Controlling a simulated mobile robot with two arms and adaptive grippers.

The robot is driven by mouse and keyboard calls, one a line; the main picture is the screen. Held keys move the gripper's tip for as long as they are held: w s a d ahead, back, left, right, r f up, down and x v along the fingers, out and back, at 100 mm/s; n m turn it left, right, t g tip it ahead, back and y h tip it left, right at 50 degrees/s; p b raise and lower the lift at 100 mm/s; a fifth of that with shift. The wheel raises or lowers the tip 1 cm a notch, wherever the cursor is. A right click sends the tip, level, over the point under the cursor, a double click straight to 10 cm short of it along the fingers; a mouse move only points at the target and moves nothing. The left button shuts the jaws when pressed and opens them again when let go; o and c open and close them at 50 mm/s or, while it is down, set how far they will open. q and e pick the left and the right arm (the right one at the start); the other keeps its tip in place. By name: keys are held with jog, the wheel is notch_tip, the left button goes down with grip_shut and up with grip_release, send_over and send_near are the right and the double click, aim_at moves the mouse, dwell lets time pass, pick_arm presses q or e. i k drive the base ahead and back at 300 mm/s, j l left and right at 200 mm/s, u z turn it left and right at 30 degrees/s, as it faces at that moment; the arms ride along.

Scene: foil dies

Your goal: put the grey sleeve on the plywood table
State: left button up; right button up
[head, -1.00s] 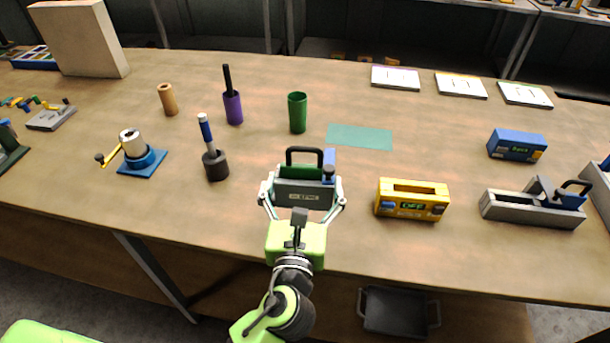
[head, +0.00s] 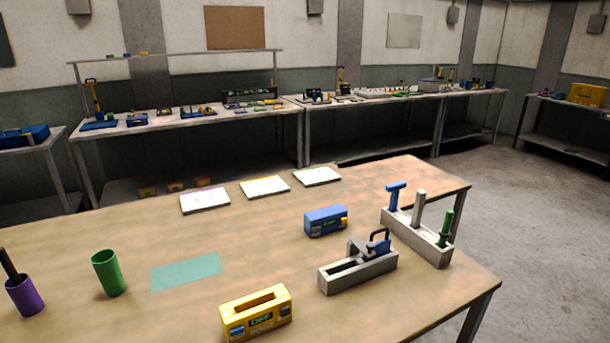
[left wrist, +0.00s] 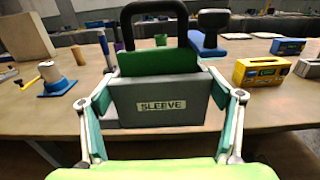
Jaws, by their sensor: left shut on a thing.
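The grey sleeve (left wrist: 150,118), labelled SLEEVE, is upright in the left wrist view. My left gripper (left wrist: 160,92) is shut on it, one finger at each side. A green piece (left wrist: 158,62) with a black loop handle (left wrist: 154,12) rises from behind or inside the sleeve's top edge. I cannot tell whether the sleeve touches the table under it. A brown wood-topped table (head: 110,325) fills the front of the head view and also shows in the left wrist view (left wrist: 270,100). Neither gripper shows in the head view, and my right gripper is in no view.
On the table are a yellow box (head: 255,311), a grey fixture (head: 357,272), a blue box (head: 325,221), a grey rack (head: 430,250), a green cup (head: 109,272) and a purple cup (head: 24,295). The teal mat (head: 187,271) is bare. Grey benches (head: 200,118) line the wall.

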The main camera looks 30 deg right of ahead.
aim_at(402, 178)
jog(key=l, duration=1.05)
jog(key=k+l, duration=0.15)
jog(key=l, duration=3.85)
jog(key=i+l, duration=0.25)
jog(key=l, duration=0.15)
jog(key=i+l, duration=0.25)
jog(key=l, duration=0.15)
jog(key=i+l, duration=0.5)
jog(key=l, duration=0.25)
jog(key=i+l, duration=0.15)
jog(key=i, duration=0.25)
jog(key=i+l, duration=0.15)
jog(key=i, duration=0.25)
jog(key=i+l, duration=0.15)
jog(key=i, duration=0.25)
jog(key=u, duration=0.05)
